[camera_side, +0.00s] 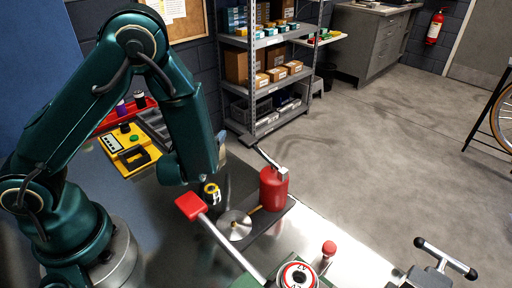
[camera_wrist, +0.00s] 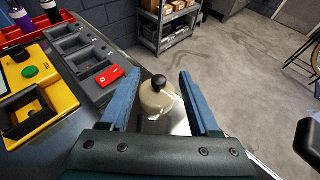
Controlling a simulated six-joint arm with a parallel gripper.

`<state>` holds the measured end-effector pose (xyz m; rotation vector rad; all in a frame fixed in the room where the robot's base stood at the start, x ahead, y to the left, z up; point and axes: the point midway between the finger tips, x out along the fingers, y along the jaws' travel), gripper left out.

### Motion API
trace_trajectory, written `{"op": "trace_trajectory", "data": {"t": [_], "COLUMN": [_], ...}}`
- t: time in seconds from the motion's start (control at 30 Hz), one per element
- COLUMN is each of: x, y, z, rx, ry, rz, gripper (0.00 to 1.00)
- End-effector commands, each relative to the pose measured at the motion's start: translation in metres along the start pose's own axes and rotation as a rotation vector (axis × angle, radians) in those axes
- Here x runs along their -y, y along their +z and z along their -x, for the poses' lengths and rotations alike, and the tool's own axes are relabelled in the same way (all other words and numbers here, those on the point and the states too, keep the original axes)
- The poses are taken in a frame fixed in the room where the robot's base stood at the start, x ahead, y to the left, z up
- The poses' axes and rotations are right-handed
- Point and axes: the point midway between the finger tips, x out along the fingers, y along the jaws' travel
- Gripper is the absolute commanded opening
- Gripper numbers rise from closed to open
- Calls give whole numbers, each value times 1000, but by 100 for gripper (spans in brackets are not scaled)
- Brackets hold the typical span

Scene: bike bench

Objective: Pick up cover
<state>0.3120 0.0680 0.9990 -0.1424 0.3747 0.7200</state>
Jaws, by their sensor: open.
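In the wrist view, a round beige cover (camera_wrist: 152,104) with a black knob (camera_wrist: 159,82) on top shows between the two blue fingers of my gripper (camera_wrist: 159,78). The fingers are spread on either side of it, with a visible gap at each side. My gripper is open and empty. I cannot tell how high it is above the cover. In the side view my forearm hides most of that area, and I cannot clearly make out the beige cover there.
A red can (camera_side: 272,190) and a silver disc (camera_side: 235,224) stand on the bench in the side view. A red-ended lever (camera_side: 190,206) is nearby. A yellow device (camera_side: 130,150) lies behind my arm. A grey tray with a red piece (camera_wrist: 110,77) is left of my gripper.

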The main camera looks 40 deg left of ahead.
Motion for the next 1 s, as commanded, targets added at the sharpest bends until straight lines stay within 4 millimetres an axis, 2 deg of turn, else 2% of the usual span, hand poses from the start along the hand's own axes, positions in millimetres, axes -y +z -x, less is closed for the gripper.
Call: {"op": "trace_trajectory", "data": {"t": [0.17, 0.37, 0.67, 0.77, 0.83, 1.0], "x": [-1, -1, 0, 0, 0, 0], "y": [-18, -16, -16, -16, -16, -16], "z": [-9, -33, -36, -36, -36, -36], "rx": [-2, -2, -2, -2, -1, -1], "ry": [3, 2, -1, -1, -1, -1], "rz": [-2, 3, 0, 0, 0, 1], "gripper": [62, 62, 62, 28, 1, 0]}}
